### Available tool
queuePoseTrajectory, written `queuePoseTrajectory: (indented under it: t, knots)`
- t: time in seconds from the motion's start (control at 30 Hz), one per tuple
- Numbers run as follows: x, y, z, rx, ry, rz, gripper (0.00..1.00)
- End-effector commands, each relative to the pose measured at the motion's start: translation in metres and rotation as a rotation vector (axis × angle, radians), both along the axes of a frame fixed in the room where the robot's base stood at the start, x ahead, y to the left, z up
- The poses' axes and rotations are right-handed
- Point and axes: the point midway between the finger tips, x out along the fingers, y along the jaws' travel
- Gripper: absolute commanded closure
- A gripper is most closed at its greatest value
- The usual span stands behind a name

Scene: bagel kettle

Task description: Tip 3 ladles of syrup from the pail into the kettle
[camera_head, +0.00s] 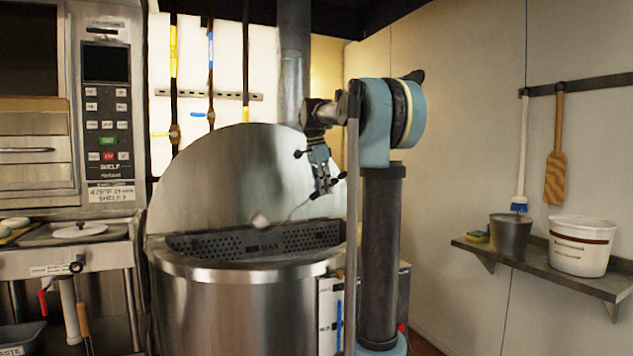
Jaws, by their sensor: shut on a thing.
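The large round steel kettle (240,310) stands in the middle, with its tall rounded steel back or lid (225,185) raised behind it. My gripper (326,190) is above the right part of the kettle opening, pointing down. It is shut on the thin handle of a ladle (261,221). The small pale ladle bowl hangs to the left of my gripper, over the kettle opening. Whether it holds syrup is too small to tell. A white pail (580,247) with a dark band and a label stands on the right wall shelf, far from my gripper. Its contents are hidden.
A grey metal pot (511,236) and a sponge (476,237) share the wall shelf (535,262) with the pail. A brush (521,170) and a wooden paddle (556,165) hang above. A perforated panel (290,240) lines the kettle's back. An oven control panel (105,125) stands left.

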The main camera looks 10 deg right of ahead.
Motion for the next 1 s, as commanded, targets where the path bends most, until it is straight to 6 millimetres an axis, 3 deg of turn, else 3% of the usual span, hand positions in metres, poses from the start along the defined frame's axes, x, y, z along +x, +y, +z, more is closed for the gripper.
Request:
queuePoseTrajectory:
  t: [0.27,0.57,1.0]
  knots:
    - [0.005,-0.021,-0.031,0.149,0.040,-0.006,1.00]
    - [0.009,-0.034,-0.053,0.259,0.072,-0.002,1.00]
    - [0.004,-0.014,-0.006,0.143,0.041,0.004,1.00]
